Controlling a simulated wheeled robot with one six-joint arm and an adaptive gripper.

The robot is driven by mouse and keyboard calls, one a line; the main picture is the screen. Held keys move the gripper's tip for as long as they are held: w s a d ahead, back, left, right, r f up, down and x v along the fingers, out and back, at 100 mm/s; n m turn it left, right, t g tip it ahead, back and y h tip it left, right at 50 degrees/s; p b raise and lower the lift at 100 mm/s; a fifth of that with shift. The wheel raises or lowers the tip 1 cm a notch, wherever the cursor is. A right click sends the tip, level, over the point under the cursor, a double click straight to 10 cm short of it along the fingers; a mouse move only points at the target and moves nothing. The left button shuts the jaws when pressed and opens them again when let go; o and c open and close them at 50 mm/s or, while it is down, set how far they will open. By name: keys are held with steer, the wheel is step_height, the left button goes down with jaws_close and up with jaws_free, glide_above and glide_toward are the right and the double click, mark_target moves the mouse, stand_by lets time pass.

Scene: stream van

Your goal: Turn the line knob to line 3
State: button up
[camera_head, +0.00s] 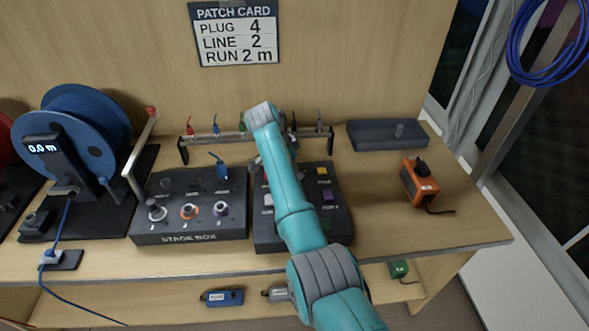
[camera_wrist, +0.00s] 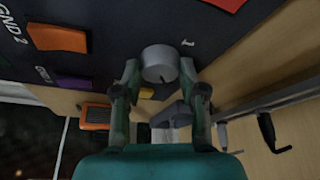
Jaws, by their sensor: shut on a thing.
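The line knob (camera_wrist: 160,60) is a round, light grey knob on a dark panel in the wrist view. My gripper (camera_wrist: 159,74) has one finger on each side of it and is shut on it. A white "1" is printed on the panel up and right of the knob. A small dark mark shows on the knob's lower part; which line it points to I cannot tell. In the head view the dark control box (camera_head: 342,222) stands right of the stage box, and my arm hides the knob and most of my gripper.
The stage box (camera_head: 190,238) with jacks stands left of the control box. A blue cable reel (camera_head: 85,125) is further left. A grey tray (camera_head: 375,137) and an orange device (camera_head: 418,183) lie right. A rack of coloured plugs stands behind. The patch card (camera_head: 235,35) reads plug 4, line 2, run 2 m.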

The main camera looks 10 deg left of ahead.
steer(key=shift+m+g, duration=0.3)
steer(key=shift+m, duration=0.5)
steer(key=o, duration=1.1)
steer(key=shift+f, duration=0.1)
steer(key=v, duration=1.2)
steer(key=shift+w+a, duration=0.1)
steer(key=shift+a, duration=0.05)
